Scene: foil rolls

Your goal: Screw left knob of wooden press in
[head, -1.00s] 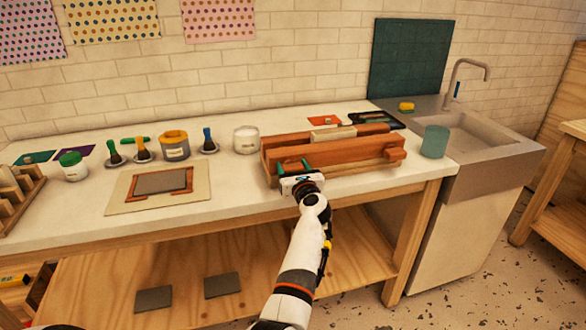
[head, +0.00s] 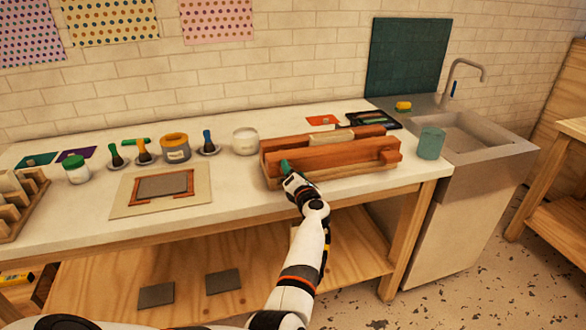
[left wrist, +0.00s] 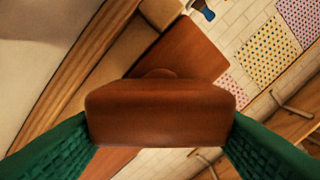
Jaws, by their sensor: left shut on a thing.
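The wooden press (head: 330,155) lies on the bench top near its right end, with reddish-brown boards on a lighter base. Its right knob (head: 390,157) sticks out at the front right. The left knob (left wrist: 160,112) is a reddish-brown block that fills the middle of the left wrist view. My left gripper (head: 286,172) is at the front left of the press. Its green fingers stand on both sides of the left knob and are shut on it. In the head view the gripper hides the left knob. My right gripper is not in view.
A teal cup (head: 431,143) stands right of the press, near the sink (head: 470,135). A white jar (head: 245,141) stands left of the press. A printing board (head: 160,205) with a grey plate lies further left. Brushes and paint pots line the back.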

